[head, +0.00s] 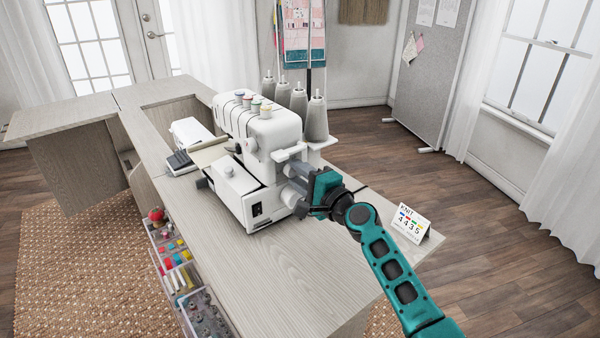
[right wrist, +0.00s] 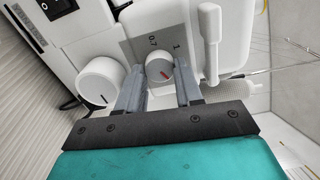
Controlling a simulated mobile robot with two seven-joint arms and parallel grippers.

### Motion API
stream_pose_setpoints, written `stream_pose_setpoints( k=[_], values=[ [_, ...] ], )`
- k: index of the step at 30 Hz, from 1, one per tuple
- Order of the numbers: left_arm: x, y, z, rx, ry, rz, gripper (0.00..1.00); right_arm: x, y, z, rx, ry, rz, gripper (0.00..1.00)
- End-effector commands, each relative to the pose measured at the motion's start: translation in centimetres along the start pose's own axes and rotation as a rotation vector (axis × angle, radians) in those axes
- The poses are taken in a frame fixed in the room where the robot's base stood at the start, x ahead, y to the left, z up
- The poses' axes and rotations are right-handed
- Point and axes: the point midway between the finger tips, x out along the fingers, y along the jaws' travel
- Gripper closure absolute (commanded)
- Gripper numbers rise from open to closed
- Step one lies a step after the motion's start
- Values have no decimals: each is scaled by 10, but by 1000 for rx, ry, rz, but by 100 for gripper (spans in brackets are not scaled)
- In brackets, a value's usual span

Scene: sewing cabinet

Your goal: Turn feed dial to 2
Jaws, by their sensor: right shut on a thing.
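The white serger (head: 262,150) stands on the wooden cabinet top, with its right end toward my right arm. My right gripper (head: 292,182) is at that end, and its fingers hide the dial in the head view. In the right wrist view my right gripper (right wrist: 159,74) has one grey finger on each side of a small round white dial (right wrist: 158,64) and is shut on it. The dial has a red mark toward its lower right. A grey plate (right wrist: 137,47) behind it shows "0.7" and "1"; no 2 is visible. My left gripper is not in view.
A larger white knob (right wrist: 101,82) is left of the dial and a white lever (right wrist: 210,40) is to its right. A KNIT card (head: 411,222) stands on the cabinet's right side. The cabinet top (head: 280,270) in front is clear.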

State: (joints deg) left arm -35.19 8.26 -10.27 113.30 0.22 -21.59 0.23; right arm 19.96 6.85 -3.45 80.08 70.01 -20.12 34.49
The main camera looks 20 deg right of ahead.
Motion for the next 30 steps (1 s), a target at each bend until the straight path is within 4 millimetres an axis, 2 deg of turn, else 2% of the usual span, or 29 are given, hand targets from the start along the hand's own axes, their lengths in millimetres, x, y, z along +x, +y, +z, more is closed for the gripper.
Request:
stream_pose_setpoints(
  k=[6,15,30],
  values=[
    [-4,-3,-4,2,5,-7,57,0,0,1,197,0,2,95],
    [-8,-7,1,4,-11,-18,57,0,1,1,401,0,2,95],
    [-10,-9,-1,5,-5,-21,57,0,2,1,516,-1,2,95]
  ],
)
